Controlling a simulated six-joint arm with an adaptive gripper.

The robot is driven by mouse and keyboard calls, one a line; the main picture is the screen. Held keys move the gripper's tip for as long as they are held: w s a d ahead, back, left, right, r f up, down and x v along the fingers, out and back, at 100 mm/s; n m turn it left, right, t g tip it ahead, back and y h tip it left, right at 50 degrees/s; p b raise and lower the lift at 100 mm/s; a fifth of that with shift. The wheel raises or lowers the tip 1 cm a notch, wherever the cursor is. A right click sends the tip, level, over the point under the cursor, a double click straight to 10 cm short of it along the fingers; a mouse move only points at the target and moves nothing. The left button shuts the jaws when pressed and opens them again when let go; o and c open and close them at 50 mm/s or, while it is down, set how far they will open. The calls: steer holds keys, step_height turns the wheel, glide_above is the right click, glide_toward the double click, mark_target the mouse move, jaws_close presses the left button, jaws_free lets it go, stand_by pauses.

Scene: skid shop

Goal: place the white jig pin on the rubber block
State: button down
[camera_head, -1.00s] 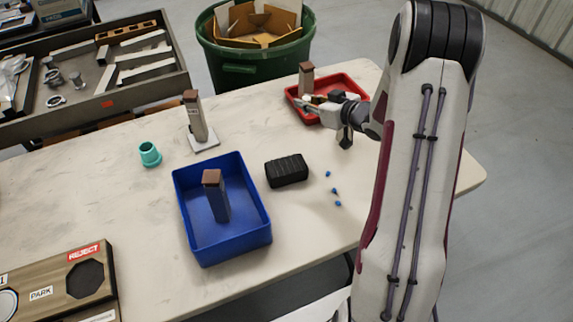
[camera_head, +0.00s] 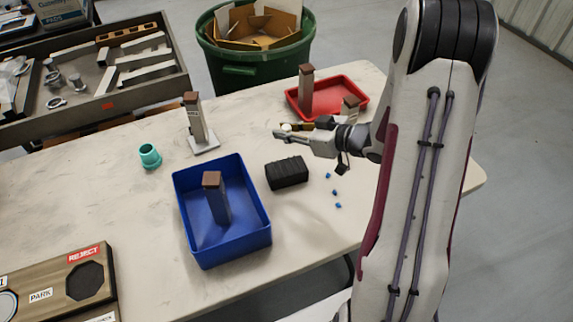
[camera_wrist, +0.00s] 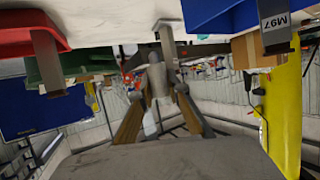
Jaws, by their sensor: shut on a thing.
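The black ribbed rubber block (camera_head: 287,173) lies on the table right of the blue tray, its top bare. The rubber block is not clear in that view.
A blue tray (camera_head: 256,232) holds a brown-topped post. Another post stands on a white plate (camera_head: 204,145), near a teal cup (camera_head: 150,155). A red tray (camera_head: 345,84) holds two posts. Small blue bits (camera_head: 335,191) lie right of the block.

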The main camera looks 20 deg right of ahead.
steer(key=shift+f, duration=2.9)
steer(key=shift+f, duration=2.1)
steer(key=shift+f, duration=0.15)
steer(key=c, duration=1.9)
jaws_free()
steer(key=shift+s+d+r, duration=0.1)
steer(key=shift+r, duration=0.15)
steer(key=shift+v, duration=5.85)
